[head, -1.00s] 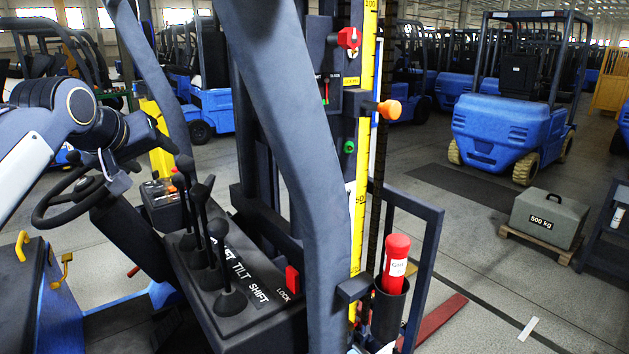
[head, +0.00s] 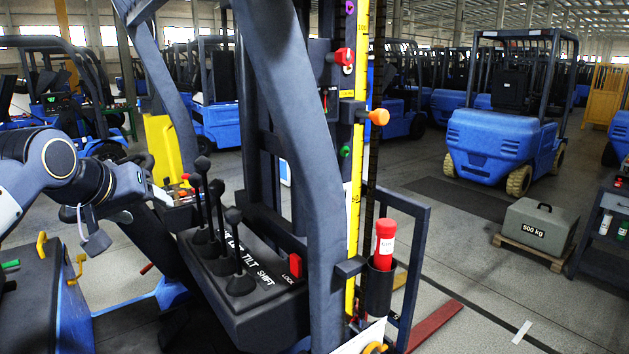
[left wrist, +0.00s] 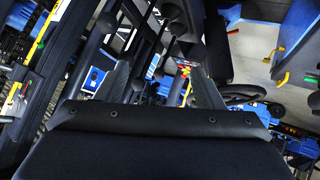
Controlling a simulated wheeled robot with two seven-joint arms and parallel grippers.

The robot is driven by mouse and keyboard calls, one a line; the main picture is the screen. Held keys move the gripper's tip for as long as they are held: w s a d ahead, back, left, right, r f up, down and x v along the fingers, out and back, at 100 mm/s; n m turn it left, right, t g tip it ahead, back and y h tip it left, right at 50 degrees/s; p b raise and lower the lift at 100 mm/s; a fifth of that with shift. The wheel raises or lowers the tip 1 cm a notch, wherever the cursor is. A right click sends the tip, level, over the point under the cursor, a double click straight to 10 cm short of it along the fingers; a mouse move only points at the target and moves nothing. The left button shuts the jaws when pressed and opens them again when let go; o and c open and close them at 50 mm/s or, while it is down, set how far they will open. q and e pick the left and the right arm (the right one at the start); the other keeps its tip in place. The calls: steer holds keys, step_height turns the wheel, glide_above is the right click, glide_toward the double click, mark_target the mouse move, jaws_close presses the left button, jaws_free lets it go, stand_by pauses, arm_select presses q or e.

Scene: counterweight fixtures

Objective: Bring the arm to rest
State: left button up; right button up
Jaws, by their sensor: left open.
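My left arm comes in from the left in the head view. Its gripper (head: 135,180) hangs over the truck's cab, left of the control levers (head: 216,225) and apart from them. In the left wrist view the two grey fingers of the left gripper (left wrist: 160,82) stand wide apart with nothing held between them. The levers have dark round knobs and stand upright on a dark console marked TILT and SHIFT; the first label is partly hidden. A red LOCK switch (head: 295,265) sits at the console's right. My right gripper does not show.
The steering wheel (left wrist: 238,97) is close by the left gripper. A thick dark pillar (head: 305,130) and the yellow scale (head: 357,170) stand right of the levers. A red cylinder (head: 386,235) sits in a holder. A 500 kg weight (head: 540,228) rests on a pallet farther right.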

arm_select(q)
steer(key=s+d+f+m+g+h+b, duration=0.1)
steer(key=s+d+f, duration=0.3)
steer(key=s+f, duration=1)
steer(key=s+d+f+m+g+h+b, duration=0.1)
steer(key=s+d+f+g+b, duration=0.1)
steer(key=s+f, duration=1.2)
step_height(320, 180, down, 3)
steer(key=shift+d+r+g+h, duration=0.1)
steer(key=shift+d+g+h, duration=0.3)
steer(key=shift+d+g, duration=0.55)
steer(key=shift+d+t, duration=0.2)
steer(key=shift+t, duration=0.15)
